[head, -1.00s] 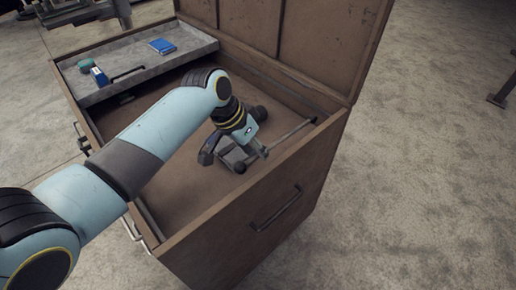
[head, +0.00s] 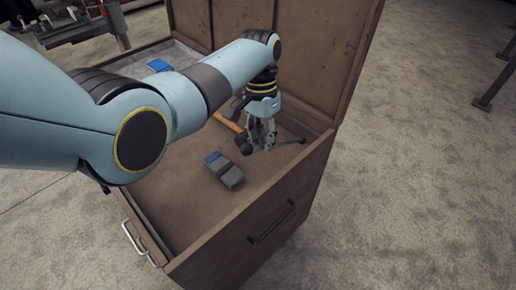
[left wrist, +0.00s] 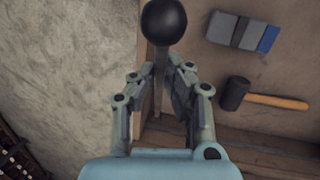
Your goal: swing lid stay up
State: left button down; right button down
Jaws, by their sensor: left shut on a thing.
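The lid stay (left wrist: 160,75) is a thin rod with a black ball knob (left wrist: 164,20) at one end. In the left wrist view the rod runs between the fingers of my left gripper (left wrist: 155,92), which is shut on it, with the knob beyond the fingertips. In the head view my left gripper (head: 262,147) points down inside the chest near its right side. Part of the stay (head: 290,142) shows to its right; the rest is hard to make out there. The chest lid (head: 290,35) stands open at the back. My right gripper is not in view.
A grey block with a blue end (head: 224,171) lies on the chest floor. A mallet with an orange handle (head: 228,122) lies behind it, close to my gripper. A blue box (head: 158,65) shows at the back left. The chest's front wall (head: 255,232) has a handle.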

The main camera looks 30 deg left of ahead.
pick_arm(q)
jog(key=shift+w+d+r+g+y+b, duration=0.25)
jog(key=shift+w+r+g+y+b, duration=0.1)
jog(key=shift+w+r+g, duration=0.4)
jog(key=shift+s+r, duration=0.1)
jog(key=c, duration=1.4)
grip_release()
jog(key=v, duration=1.2)
jog(key=shift+s+a, duration=0.1)
